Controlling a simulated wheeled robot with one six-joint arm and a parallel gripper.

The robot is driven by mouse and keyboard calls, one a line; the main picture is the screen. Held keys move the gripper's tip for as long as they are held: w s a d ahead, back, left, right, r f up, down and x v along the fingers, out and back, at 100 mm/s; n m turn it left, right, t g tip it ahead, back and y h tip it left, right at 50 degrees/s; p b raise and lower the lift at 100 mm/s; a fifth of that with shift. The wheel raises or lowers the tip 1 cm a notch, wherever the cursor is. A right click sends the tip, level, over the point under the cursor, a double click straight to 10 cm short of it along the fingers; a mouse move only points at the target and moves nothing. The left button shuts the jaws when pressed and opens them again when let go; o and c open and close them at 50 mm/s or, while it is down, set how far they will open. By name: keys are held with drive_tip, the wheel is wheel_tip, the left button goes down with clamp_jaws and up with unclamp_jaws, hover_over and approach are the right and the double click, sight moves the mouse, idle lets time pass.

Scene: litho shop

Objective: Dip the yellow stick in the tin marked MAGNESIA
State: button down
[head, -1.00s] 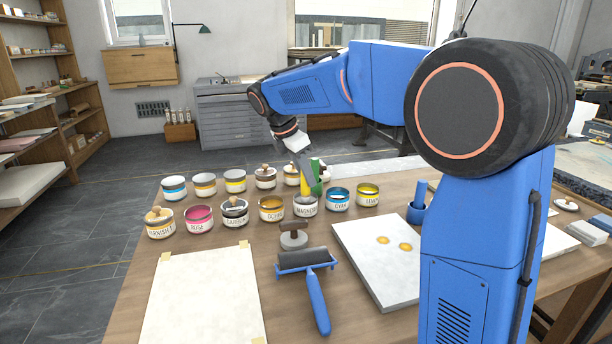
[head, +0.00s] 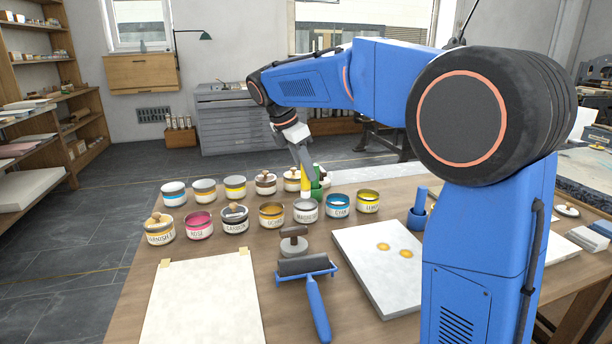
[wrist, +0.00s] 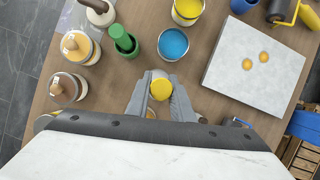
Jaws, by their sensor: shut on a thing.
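The yellow stick (head: 306,180) is upright in my gripper (head: 304,162), which is shut on it. In the wrist view the stick (wrist: 160,90) shows end-on between the fingers. Its lower end looks white in the head view and is over the tin marked MAGNESIA (head: 305,212). That tin stands in the front row, between the ochre and cyan tins. The stick's lower tip appears at or just above the tin's rim; the exact gap is hard to tell.
The cyan tin (head: 337,206) and ochre tin (head: 271,216) flank the MAGNESIA tin. A green bottle-like thing (wrist: 123,42) stands close behind.

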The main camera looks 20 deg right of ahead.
drive_tip(key=shift+r, duration=1.5)
